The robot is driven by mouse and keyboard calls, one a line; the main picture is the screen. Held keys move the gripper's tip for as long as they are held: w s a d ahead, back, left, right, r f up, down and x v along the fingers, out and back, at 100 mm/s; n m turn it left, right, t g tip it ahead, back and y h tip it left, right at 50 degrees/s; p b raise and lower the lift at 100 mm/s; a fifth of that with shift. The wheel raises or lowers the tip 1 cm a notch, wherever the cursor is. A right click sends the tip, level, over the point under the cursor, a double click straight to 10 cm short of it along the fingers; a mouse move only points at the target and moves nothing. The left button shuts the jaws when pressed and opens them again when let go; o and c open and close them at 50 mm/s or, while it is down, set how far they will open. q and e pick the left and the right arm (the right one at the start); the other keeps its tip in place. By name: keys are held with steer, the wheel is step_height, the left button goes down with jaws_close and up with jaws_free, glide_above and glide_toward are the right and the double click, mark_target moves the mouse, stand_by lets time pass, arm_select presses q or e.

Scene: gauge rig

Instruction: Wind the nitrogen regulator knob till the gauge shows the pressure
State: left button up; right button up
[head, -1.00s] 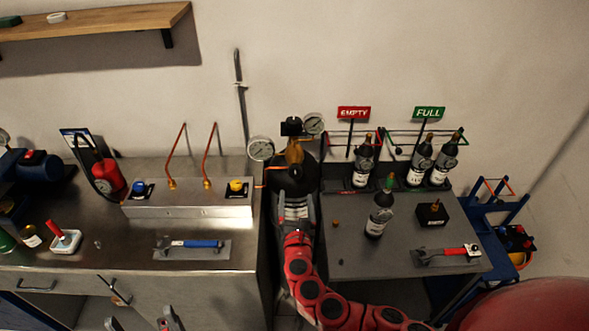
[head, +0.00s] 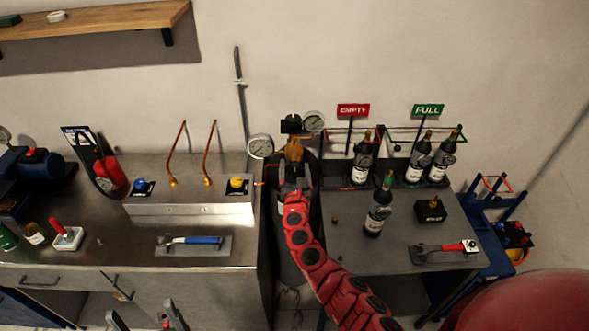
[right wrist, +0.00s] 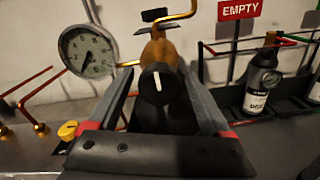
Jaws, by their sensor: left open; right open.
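The brass regulator (head: 294,150) sits on top of a dark upright cylinder between the bench and the side table. Its black knob with a white line (right wrist: 158,84) faces the right wrist camera; the line is tilted slightly from upright. One round gauge (head: 260,146) is at its left and another (head: 313,122) at its upper right. The left gauge (right wrist: 88,52) shows large in the wrist view, its needle toward the lower left. My right gripper (head: 295,172) is open, with one finger either side of the knob; contact is not visible. My left gripper (head: 144,318) is open and empty at the bottom edge.
The steel bench (head: 120,250) carries a panel with blue and yellow knobs and a blue-handled tool (head: 198,240). The side table (head: 345,255) holds dark bottles (head: 378,212), a black block (head: 430,209) and a red-handled tool (head: 445,248). EMPTY (head: 353,110) and FULL (head: 427,111) signs stand behind.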

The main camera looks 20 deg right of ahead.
jaws_close()
stand_by(0.5)
steer(key=m+b, duration=0.2)
steer(key=shift+f+m, duration=0.15)
steer(key=shift+m, duration=0.25)
steer(key=m+b, duration=0.5)
steer(key=m, duration=0.1)
steer(key=shift+a, duration=0.1)
steer(key=m+b, duration=0.3)
steer(key=m, duration=0.1)
steer(key=shift+b, duration=0.3)
steer(key=m+b, duration=0.4)
steer(key=m, duration=0.1)
steer(key=shift+r+b, duration=0.25)
steer(key=shift+b, duration=0.05)
